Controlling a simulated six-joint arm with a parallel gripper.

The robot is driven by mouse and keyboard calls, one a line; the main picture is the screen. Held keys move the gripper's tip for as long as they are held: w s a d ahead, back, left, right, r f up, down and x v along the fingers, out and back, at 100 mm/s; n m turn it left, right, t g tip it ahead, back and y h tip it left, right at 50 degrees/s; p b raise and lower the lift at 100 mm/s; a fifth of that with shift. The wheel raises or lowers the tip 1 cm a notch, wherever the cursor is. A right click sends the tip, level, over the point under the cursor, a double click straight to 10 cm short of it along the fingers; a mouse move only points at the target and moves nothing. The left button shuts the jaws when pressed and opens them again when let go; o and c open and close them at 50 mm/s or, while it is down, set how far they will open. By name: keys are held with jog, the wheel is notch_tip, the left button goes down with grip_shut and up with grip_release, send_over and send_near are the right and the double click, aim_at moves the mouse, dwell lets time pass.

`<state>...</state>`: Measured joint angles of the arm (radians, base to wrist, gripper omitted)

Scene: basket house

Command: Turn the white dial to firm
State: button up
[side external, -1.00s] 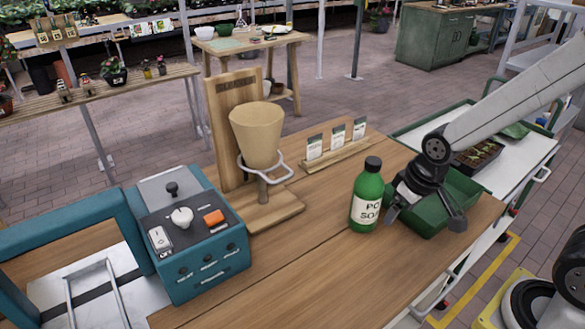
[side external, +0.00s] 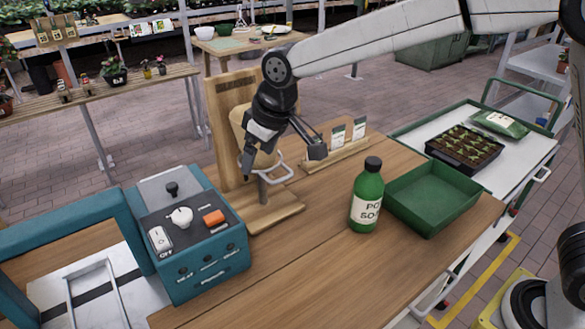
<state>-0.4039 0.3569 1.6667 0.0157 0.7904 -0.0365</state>
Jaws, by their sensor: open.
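The white dial (side external: 181,217) sits on the dark top panel of a teal control box (side external: 205,270) at the left of the bench. A white rocker switch (side external: 160,238) marked OFF, an orange button (side external: 213,217) and a black knob (side external: 172,188) are on the same box. The dial's labels are too small to read. My gripper (side external: 281,158) is open and empty, with its fingers apart. It is in front of the tan cone on the wooden stand, right of the box and above it, apart from the dial. It hides much of the cone.
The wooden stand (side external: 275,214) with a wire ring is right of the box. A green bottle (side external: 367,197) and an empty green tray (side external: 430,192) stand on the right. Seed packets (side external: 338,138) stand behind. The bench front between box and bottle is clear.

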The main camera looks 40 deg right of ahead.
aim_at(182, 214)
jog(key=a+n+y, duration=0.2)
jog(key=a+n, duration=0.2)
jog(key=a, duration=0.9)
jog(key=shift+w+d+x, duration=0.15)
jog(key=shift+x, duration=2)
jog(key=shift+w+d+x, duration=0.1)
jog(key=shift+d+x, duration=0.1)
jog(key=shift+x, duration=1.9)
grip_shut()
